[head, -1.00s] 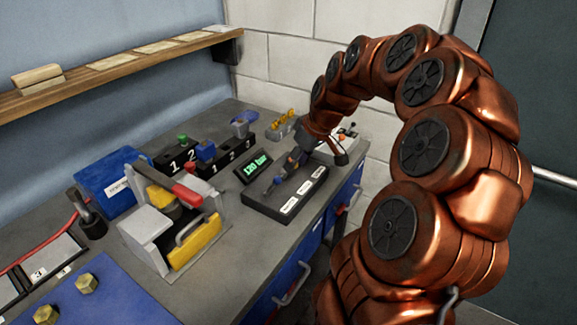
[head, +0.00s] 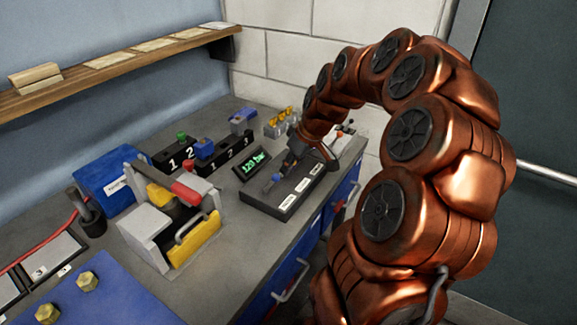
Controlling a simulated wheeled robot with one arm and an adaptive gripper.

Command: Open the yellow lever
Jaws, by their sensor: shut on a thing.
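A black lever panel (head: 272,207) with several white labels lies on the bench, right of the middle. A lever with a blue handle (head: 276,178) stands at its left end. My gripper (head: 289,164) reaches down over the panel just behind and right of the blue handle. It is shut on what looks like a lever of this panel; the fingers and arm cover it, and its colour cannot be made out. I cannot pick out a yellow lever handle on the panel. A small display (head: 252,164) with green digits, seemingly 120 bar, stands behind the panel.
A grey press with a yellow front (head: 195,243) and red handle (head: 186,192) stands left. The bench front (head: 210,290) is clear.

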